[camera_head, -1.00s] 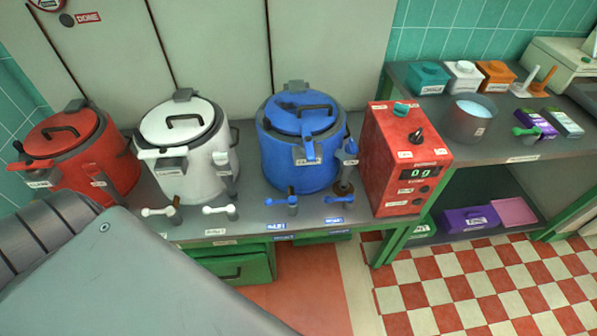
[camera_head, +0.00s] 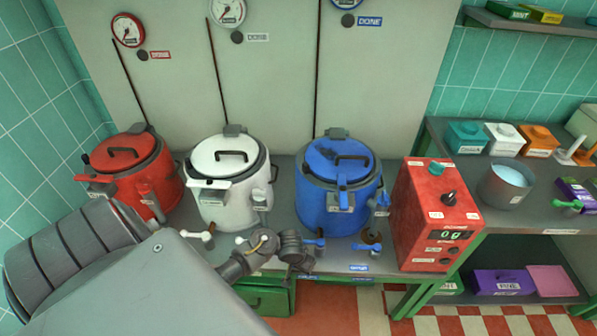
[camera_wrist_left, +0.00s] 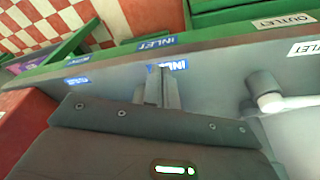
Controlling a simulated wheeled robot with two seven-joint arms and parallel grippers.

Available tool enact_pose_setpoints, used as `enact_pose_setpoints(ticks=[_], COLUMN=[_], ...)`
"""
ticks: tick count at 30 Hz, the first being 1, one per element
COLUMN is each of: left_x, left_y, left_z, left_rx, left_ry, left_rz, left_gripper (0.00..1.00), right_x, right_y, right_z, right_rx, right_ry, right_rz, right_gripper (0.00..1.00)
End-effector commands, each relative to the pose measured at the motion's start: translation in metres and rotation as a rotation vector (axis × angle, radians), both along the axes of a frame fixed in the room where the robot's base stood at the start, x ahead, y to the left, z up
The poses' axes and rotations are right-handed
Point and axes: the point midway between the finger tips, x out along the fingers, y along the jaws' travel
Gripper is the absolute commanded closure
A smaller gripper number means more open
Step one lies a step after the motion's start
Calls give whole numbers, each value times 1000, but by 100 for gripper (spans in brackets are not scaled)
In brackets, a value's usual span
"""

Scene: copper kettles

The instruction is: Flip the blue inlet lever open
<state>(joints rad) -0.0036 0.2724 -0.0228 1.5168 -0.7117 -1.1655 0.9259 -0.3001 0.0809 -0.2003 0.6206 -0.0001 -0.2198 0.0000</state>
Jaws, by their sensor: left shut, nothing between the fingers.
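The blue kettle (camera_head: 340,190) stands on the counter, lid down. A blue lever (camera_head: 315,243) sits at its front left, and a second blue lever (camera_head: 367,247) sits at its front right. My left gripper (camera_head: 307,262) is beside the front-left lever, partly in front of its base. In the left wrist view my left fingers (camera_wrist_left: 160,85) are shut and empty, over the blue INLET label (camera_wrist_left: 168,65) on the counter. I cannot make out the blue lever in that view, nor tell whether the fingers touch it. My right gripper is not in view.
A red box with a dial (camera_head: 430,215) stands right of the blue kettle. The white kettle (camera_head: 228,180) and its white levers are to the left; a white lever (camera_wrist_left: 275,100) shows close beside my fingers in the wrist view. The red kettle (camera_head: 135,170) is farther left.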

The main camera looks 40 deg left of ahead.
Motion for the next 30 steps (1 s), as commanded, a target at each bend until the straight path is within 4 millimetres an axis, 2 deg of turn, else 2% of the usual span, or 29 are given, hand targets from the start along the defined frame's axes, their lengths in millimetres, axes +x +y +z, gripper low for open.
enact_pose_setpoints(ticks=[1,3,7,12,24,30], left_x=[21,41,68,87,90,94], left_y=[15,31,57,79,83,85], left_z=[31,53,83,108,111,93], left_rx=[27,46,59,63,62,63], left_ry=[-24,-33,-47,-57,-58,-57], left_rz=[33,92,189,275,296,296], left_gripper=[100,100,100,100,100,100], right_x=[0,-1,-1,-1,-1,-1], right_y=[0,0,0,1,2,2], right_z=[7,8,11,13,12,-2], right_rx=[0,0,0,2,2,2], right_ry=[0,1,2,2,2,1], right_rz=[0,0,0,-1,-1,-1], right_gripper=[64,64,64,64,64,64])
